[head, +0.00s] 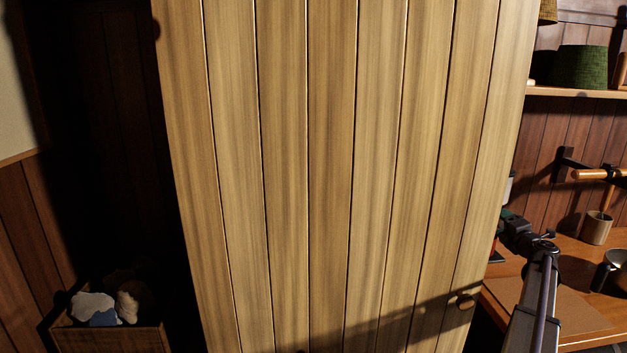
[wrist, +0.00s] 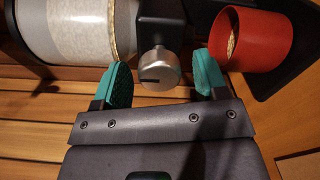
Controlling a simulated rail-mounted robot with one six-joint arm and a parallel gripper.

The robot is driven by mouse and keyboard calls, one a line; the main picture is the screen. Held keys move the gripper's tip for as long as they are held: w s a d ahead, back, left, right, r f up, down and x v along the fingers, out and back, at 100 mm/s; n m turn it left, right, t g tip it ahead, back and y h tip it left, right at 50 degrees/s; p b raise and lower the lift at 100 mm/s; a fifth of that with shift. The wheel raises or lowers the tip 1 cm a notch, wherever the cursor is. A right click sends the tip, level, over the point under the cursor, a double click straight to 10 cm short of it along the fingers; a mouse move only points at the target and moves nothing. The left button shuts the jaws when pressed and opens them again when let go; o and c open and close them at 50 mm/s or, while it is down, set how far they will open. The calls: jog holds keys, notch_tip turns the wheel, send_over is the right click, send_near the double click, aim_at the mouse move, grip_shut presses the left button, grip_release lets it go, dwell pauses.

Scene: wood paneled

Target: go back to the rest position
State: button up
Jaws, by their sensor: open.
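My gripper (wrist: 161,74) is open in the wrist view, its two teal fingers spread apart. A silver knob (wrist: 158,72) shows between and beyond the fingertips, with clear gaps on both sides. Nothing is held. In the head view my arm reaches up from the lower right, and its end is largely hidden by the edge of a wooden plank door (head: 330,170).
The wrist view shows a clear cylinder container (wrist: 75,28) and a red cup (wrist: 245,42) close by. In the head view, a bench (head: 560,305) holds a metal mug (head: 596,228). A wooden box (head: 110,338) with pale lumps stands lower left.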

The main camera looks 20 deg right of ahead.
jog(key=shift+w+d, duration=0.1)
jog(key=shift+w, duration=0.25)
jog(key=shift+s+n, duration=0.1)
jog(key=shift+n, duration=0.2)
